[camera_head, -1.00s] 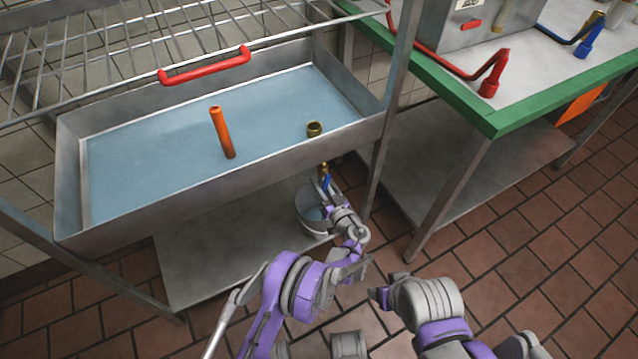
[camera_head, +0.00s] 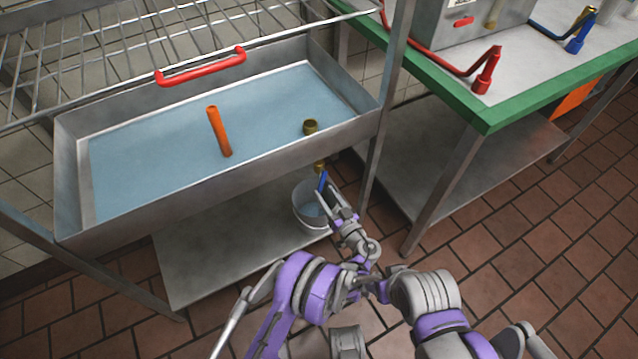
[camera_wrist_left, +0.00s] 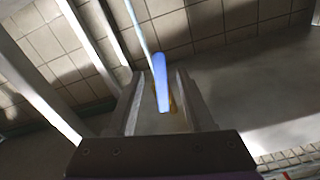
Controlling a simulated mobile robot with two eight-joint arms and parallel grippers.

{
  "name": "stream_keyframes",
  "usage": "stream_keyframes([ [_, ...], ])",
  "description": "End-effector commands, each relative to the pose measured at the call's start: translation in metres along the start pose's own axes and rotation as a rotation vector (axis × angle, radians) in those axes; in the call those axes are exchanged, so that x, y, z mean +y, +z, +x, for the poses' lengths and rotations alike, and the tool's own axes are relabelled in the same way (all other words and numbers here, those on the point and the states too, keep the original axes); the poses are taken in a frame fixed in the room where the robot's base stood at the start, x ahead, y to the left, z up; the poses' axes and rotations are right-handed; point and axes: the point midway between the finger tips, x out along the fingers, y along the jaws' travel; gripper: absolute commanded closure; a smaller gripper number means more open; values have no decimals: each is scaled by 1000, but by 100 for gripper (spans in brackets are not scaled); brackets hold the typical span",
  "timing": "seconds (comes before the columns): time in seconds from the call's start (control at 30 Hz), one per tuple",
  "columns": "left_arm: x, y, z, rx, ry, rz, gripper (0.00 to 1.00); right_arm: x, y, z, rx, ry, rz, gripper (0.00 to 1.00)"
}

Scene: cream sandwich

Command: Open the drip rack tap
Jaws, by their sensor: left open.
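The drip rack tap (camera_head: 319,167) is a small brass fitting under the front edge of the rack's basin, with a blue handle (camera_head: 322,181). My left gripper (camera_head: 327,197) is at the handle, just below the tap. In the left wrist view the blue handle (camera_wrist_left: 160,82) stands between the two open fingers (camera_wrist_left: 155,100), with a gap visible on both sides. A bit of brass shows behind it. My right arm is at the lower right in the head view; its gripper (camera_head: 380,287) is partly hidden and its fingers are unclear.
The metal drip rack basin (camera_head: 75,190) holds an orange upright pipe (camera_head: 218,131) and a brass fitting (camera_head: 311,127). A grey bucket (camera_head: 303,210) stands under the tap on the lower shelf (camera_head: 215,265). A green-edged table (camera_head: 540,95) stands to the right.

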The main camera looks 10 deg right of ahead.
Motion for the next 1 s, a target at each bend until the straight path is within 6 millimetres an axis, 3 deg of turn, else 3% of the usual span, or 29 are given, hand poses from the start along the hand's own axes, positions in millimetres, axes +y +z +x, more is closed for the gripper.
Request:
stream_keyframes([
  [0.1,0,-1,-21,0,1,-1,48,0,-1,-4,1,0,0,36],
  [0.3,0,0,-38,0,-1,0,48,0,-1,-6,2,0,0,36],
  [1.0,0,0,-39,0,0,0,48,0,-1,-6,2,0,0,36],
])
